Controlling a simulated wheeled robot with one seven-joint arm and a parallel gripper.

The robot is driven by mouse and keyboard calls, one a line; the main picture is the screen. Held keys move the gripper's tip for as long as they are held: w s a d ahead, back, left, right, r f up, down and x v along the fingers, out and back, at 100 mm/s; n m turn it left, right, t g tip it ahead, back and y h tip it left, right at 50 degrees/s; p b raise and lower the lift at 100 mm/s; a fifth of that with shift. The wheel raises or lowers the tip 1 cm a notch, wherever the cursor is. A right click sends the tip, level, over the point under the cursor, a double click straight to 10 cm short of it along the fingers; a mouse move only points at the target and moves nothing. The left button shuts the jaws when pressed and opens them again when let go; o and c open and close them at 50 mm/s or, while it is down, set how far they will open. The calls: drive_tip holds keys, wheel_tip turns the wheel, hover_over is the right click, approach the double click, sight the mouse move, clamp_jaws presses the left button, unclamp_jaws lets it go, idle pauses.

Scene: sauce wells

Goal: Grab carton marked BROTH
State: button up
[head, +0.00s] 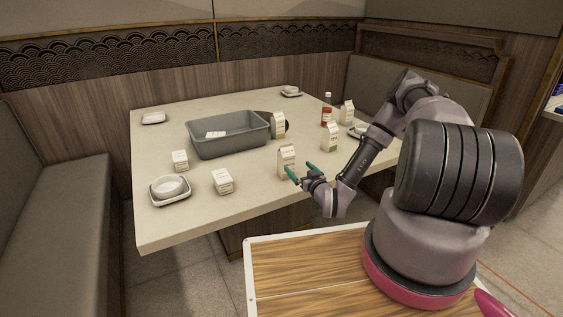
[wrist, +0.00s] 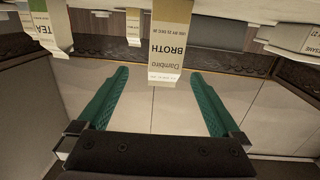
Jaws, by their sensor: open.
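The carton marked BROTH (wrist: 171,45) hangs upside down in the wrist view, its gold-and-white label readable. It lies beyond my gripper's fingertips (wrist: 160,73), roughly centred between the two green fingers and not clasped by them. In the head view, a white gable-top carton (head: 287,156) stands upright near the table's front edge and appears to be this one. My gripper (head: 300,169) is open and empty beside it, on its near right side. The head view is too small to read its label.
A carton marked TEA (wrist: 50,28) also shows in the wrist view. Small white boxes (head: 222,182) and a bowl on a dish (head: 170,188) stand left on the table (head: 150,233). A grey bin (head: 232,147) sits behind. More cartons and a red bottle (head: 326,117) stand right.

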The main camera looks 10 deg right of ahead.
sight(289, 160)
drive_tip(key=shift+s+a+f+t, duration=0.25)
drive_tip(key=shift+a+f+t, duration=0.15)
drive_tip(key=x, duration=1)
drive_tip(key=shift+w+a+r, duration=0.15)
drive_tip(key=shift+w+r, duration=0.05)
drive_tip(key=shift+w, duration=0.1)
clamp_jaws()
